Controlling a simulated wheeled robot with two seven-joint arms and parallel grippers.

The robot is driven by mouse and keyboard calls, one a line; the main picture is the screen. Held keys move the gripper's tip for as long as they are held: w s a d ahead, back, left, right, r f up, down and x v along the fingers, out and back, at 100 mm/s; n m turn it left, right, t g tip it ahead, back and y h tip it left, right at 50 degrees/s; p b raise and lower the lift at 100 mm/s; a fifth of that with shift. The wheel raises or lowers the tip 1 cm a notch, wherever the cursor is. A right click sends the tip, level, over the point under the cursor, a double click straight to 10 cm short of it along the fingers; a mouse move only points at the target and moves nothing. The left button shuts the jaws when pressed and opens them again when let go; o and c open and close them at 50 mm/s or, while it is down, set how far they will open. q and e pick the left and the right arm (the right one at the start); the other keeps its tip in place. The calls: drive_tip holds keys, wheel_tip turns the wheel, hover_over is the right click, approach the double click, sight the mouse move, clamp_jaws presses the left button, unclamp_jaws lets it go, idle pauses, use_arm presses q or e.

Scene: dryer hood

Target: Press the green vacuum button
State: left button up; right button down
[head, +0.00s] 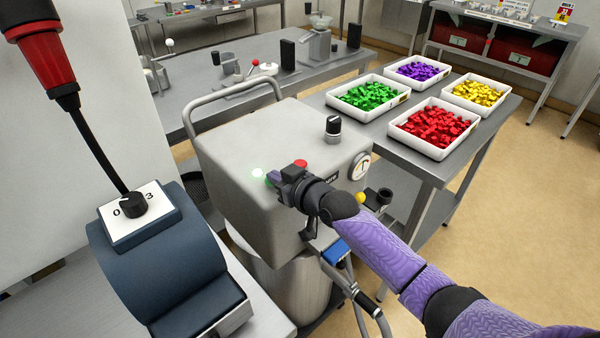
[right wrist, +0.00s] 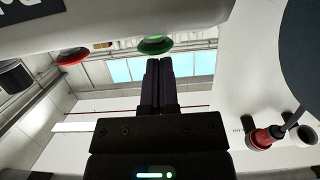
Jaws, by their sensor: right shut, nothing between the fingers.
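The grey vacuum box (head: 235,140) has a green button (head: 257,173) on its front face, glowing pale green. A red button (head: 300,164) sits to its right. My right gripper (head: 272,177) is shut and empty, with its tips right beside the green button. In the right wrist view the shut fingertips (right wrist: 159,62) point at the green button (right wrist: 155,45), just below it in the picture. I cannot tell whether they touch it. The red button (right wrist: 73,57) is to the left there. My left gripper is not in view.
A black knob (head: 333,127) stands on the box top, and a gauge (head: 359,167) and yellow knob (head: 361,198) are at its right. A blue dial unit (head: 160,250) stands to the left. White trays, such as the red-filled one (head: 405,142), sit on the table behind.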

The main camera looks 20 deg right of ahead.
drive_tip(key=r, duration=0.1)
drive_tip(key=r+p, duration=0.1)
drive_tip(key=r, duration=0.1)
drive_tip(key=shift+s+d, duration=0.15)
drive_tip(key=shift+s, duration=0.2)
use_arm(q)
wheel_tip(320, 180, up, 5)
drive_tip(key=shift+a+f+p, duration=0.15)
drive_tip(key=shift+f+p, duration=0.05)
drive_tip(key=shift+p, duration=0.85)
use_arm(e)
drive_tip(key=v, duration=0.9)
drive_tip(key=shift+s+f, duration=0.15)
drive_tip(key=shift+f, duration=0.05)
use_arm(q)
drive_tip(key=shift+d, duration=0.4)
